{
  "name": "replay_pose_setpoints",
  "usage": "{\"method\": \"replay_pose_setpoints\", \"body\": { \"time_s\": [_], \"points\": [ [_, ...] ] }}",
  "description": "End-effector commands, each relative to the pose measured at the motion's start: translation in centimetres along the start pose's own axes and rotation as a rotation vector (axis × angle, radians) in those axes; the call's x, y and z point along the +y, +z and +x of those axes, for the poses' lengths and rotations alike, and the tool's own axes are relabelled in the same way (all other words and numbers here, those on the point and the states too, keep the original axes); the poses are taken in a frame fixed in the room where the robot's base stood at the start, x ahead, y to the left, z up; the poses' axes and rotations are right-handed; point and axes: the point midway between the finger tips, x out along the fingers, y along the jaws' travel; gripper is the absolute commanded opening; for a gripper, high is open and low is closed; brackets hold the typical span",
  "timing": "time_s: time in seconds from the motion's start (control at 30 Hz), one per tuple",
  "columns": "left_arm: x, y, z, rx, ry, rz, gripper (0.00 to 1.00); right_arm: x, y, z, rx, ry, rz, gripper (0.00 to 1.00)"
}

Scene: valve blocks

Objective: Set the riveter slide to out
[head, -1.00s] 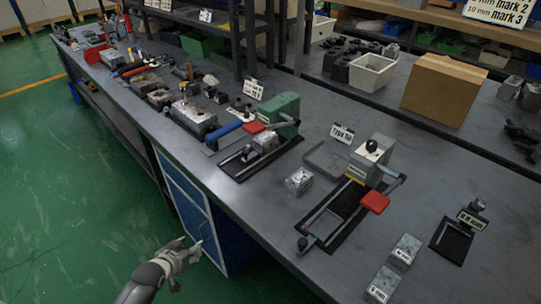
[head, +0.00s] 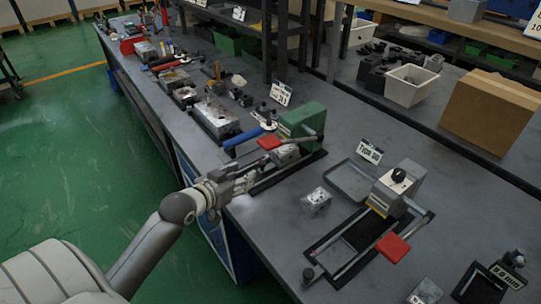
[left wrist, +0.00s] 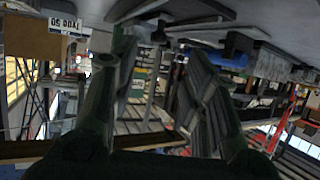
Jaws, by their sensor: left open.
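A green machine (head: 302,121) stands on the bench in the head view, with a red pad (head: 270,143) and a blue handle (head: 246,138) at its front. A grey metal block (head: 286,154) sits in front of it on a black base plate (head: 290,173); I take this as the riveter slide, but no label confirms it. My left gripper (head: 250,179) is open, at the near end of that base plate, just short of the block. Contact cannot be told. In the left wrist view, the fingers (left wrist: 160,85) are apart, with the blue handle (left wrist: 222,58) beyond. My right gripper is out of view.
A grey machine (head: 399,187) with a red pad (head: 392,247) and a rail stands to the right, by a "Type 50" sign (head: 369,151). A small metal block (head: 316,200) lies between. Several tools crowd the bench's far left. A cardboard box (head: 487,110) stands behind.

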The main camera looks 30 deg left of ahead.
Motion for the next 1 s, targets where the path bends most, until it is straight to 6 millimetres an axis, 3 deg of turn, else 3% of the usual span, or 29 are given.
{"method": "replay_pose_setpoints", "body": {
  "time_s": [0.23,0.57,0.8,1.0],
  "points": [
    [0.0,-0.5,1.1,0.007,0.001,0.001,0.42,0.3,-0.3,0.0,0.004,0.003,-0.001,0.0],
    [0.1,-0.5,7.0,0.006,0.001,0.0,0.42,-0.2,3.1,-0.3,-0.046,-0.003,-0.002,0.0],
    [0.1,-0.4,9.9,0.006,0.001,0.002,0.42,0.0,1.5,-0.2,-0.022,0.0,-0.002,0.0],
    [0.1,-0.4,10.6,0.006,0.002,0.002,0.42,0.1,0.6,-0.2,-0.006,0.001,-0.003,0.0]
  ]
}}
